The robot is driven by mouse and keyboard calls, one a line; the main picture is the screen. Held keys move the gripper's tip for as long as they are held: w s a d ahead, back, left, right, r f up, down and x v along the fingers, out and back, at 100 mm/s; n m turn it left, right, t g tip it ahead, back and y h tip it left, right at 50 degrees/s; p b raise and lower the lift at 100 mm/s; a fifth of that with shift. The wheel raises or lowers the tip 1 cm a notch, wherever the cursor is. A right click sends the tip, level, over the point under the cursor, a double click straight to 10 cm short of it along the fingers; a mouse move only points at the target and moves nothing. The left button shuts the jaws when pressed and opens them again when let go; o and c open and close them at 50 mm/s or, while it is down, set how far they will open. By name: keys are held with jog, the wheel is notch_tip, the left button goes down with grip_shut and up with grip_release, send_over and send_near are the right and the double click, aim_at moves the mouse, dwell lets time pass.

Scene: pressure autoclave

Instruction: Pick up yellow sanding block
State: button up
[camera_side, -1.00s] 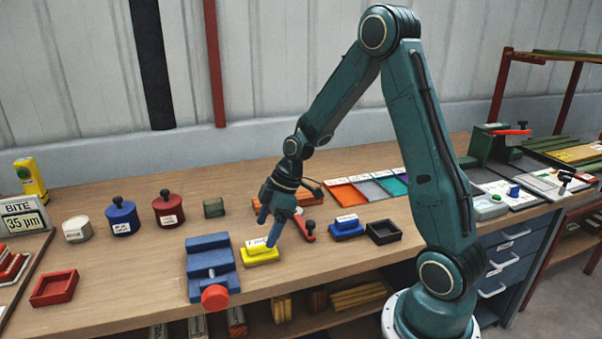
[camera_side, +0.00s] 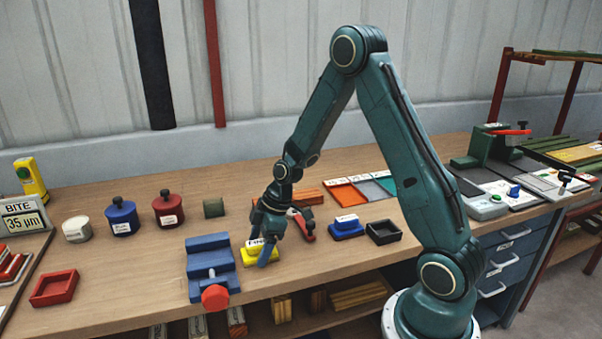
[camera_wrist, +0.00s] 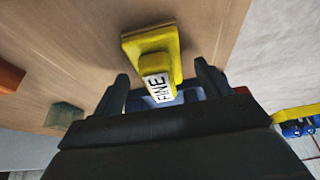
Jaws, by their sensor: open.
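The yellow sanding block (camera_side: 258,254) lies on the wooden bench just right of the blue vise (camera_side: 209,264). In the wrist view the block (camera_wrist: 150,47) has a wide yellow base and a raised part with a white label reading "FINE". In the wrist view my gripper (camera_wrist: 163,82) is open, with one dark fingertip on each side of the labelled part. I cannot tell whether the fingers touch it.
The vise with its red knob (camera_side: 215,298) stands close on the left. A blue block (camera_side: 346,229) and a black tray (camera_side: 384,233) are to the right. A red tray (camera_side: 54,288) and lidded pots (camera_side: 122,219) are at the left. The bench's front edge is near.

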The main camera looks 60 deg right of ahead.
jog(key=shift+w+f, duration=0.1)
jog(key=shift+f, duration=0.25)
jog(key=c, duration=1.1)
